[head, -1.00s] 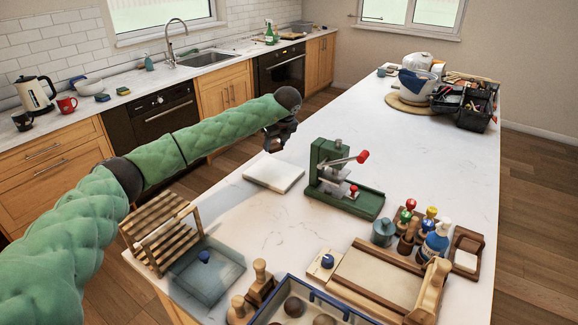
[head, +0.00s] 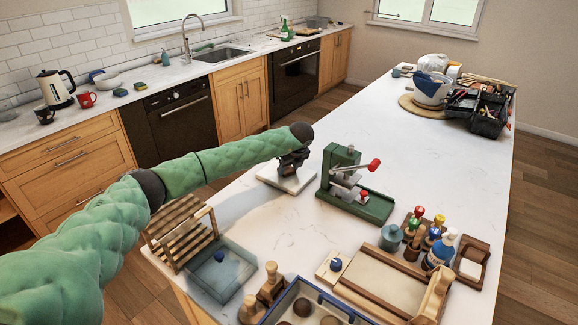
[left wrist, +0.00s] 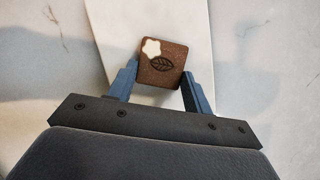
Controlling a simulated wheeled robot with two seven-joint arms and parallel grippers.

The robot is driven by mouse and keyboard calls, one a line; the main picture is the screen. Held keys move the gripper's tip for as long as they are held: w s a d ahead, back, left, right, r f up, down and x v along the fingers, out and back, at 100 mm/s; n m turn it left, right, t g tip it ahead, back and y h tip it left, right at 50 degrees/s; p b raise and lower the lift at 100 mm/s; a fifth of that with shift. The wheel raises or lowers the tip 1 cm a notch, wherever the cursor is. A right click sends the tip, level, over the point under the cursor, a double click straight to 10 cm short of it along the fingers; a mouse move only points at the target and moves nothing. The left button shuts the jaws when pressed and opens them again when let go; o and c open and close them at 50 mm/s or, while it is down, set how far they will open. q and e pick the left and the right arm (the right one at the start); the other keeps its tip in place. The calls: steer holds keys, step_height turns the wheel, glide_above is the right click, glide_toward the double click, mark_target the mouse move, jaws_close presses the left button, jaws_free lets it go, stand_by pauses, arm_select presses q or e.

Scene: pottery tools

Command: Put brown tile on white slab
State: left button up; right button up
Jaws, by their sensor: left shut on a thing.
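The brown tile (left wrist: 164,62) shows in the left wrist view, square with a dark leaf mark and a white flower at one corner. My left gripper (left wrist: 160,82) is shut on it, with one blue finger on each side. The white slab (left wrist: 110,20) lies behind the tile in that view. In the head view my left gripper (head: 290,166) is low over the white slab (head: 291,187), hiding part of it and the tile. I cannot tell whether the tile touches the slab. My right gripper is not in view.
A green press (head: 352,190) with a red-knobbed lever stands just right of the slab. A wooden rack (head: 180,238) and a glassy blue tray (head: 222,270) are at the front left. Several stamps and a wooden board (head: 385,280) fill the front right. The far middle of the counter is clear.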

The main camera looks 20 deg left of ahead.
arm_select(q)
steer(key=shift+f, duration=0.1)
steer(key=shift+f, duration=0.1)
steer(key=o, duration=1)
